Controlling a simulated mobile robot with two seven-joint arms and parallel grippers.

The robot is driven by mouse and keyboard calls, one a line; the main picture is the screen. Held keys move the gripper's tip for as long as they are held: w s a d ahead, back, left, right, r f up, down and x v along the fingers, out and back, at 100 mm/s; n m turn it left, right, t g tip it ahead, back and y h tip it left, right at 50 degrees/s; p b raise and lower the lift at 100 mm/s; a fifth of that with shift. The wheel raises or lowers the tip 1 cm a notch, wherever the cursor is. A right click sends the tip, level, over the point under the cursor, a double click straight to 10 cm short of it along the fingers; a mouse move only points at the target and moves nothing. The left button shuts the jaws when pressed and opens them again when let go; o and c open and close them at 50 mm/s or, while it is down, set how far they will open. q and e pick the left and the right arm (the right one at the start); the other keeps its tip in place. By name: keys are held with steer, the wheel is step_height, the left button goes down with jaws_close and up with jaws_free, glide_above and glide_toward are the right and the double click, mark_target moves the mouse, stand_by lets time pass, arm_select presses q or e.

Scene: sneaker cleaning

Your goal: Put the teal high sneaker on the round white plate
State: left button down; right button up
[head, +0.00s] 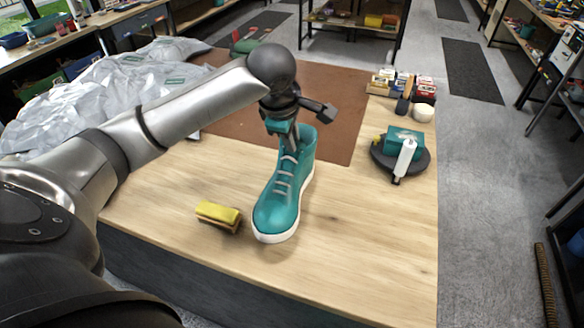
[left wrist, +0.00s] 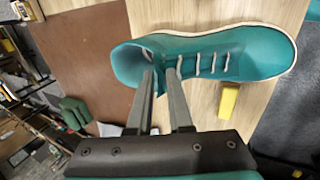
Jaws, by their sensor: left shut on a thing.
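The teal high sneaker (head: 277,205) stands upright at the middle of the wooden table, toe toward the front edge, with grey laces and a white sole. Its sole is on or very close to the wood. My left gripper (head: 290,150) comes down over it from above and is shut on its upper near the collar. In the left wrist view, the fingers (left wrist: 163,78) pinch the sneaker (left wrist: 215,55) at the tongue, by the top laces. I cannot make out a round white plate in either view. My right gripper is not in view.
A yellow-topped brush or sponge (head: 218,215) lies left of the sneaker's toe. A dark round tray (head: 383,162) holds a teal box and a white tube. Small boxes (head: 400,83) and a white round item (head: 423,112) stand at the back right. Crumpled grey sheeting (head: 90,95) covers the left.

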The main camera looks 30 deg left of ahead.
mark_target(291, 162)
arm_select(q)
step_height(291, 162, down, 8)
steer(key=shift+r+b, duration=0.15)
steer(key=shift+b, duration=0.2)
steer(key=c, duration=0.9)
jaws_free()
steer(key=shift+o, duration=0.4)
steer(key=shift+r, duration=0.15)
